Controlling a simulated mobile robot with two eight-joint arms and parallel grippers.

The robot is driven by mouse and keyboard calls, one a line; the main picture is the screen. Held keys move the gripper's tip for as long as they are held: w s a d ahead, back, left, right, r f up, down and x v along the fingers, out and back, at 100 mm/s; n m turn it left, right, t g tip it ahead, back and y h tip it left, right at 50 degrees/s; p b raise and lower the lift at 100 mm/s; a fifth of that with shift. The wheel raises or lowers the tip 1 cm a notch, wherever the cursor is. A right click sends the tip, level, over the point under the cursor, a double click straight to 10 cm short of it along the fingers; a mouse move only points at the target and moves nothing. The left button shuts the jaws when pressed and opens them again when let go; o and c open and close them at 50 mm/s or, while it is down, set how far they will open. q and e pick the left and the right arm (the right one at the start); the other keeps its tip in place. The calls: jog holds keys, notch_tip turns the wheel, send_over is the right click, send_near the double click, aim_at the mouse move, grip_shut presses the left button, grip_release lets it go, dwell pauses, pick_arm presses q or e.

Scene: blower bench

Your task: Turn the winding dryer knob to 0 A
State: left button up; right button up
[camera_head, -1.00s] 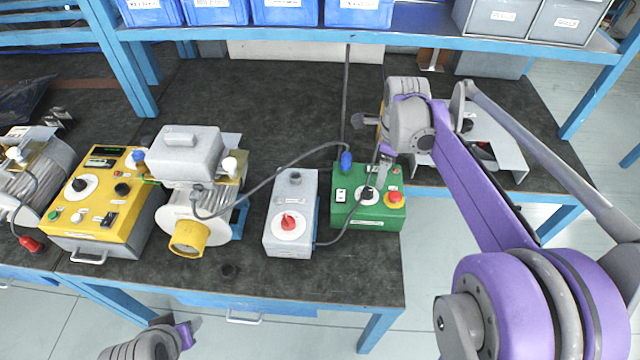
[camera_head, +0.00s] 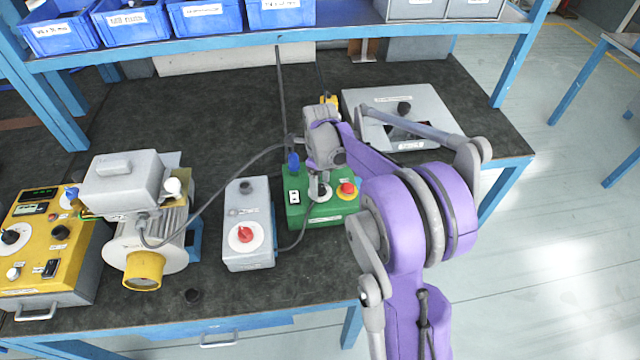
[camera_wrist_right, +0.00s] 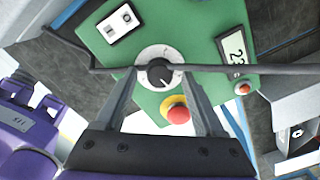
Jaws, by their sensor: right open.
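A green box (camera_head: 325,214) stands near the bench's front right; I cannot read its label. In the right wrist view, its black knob (camera_wrist_right: 160,73) sits on a white dial, and its display (camera_wrist_right: 235,55) reads in part, starting with 2. My right gripper (camera_wrist_right: 159,78) is over this dial, its two fingers apart, one on each side of the knob. I cannot tell whether they touch it. My left gripper is not in view.
On the green box are a red button on yellow (camera_head: 346,190) and a white switch (camera_head: 294,197). A grey box with a red knob (camera_head: 245,234) stands to its left, a motor (camera_head: 150,230) beyond. A cable runs to the green box's blue plug (camera_head: 293,160).

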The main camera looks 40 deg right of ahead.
jog(key=shift+f, duration=0.2)
jog(key=shift+c, duration=0.2)
grip_shut()
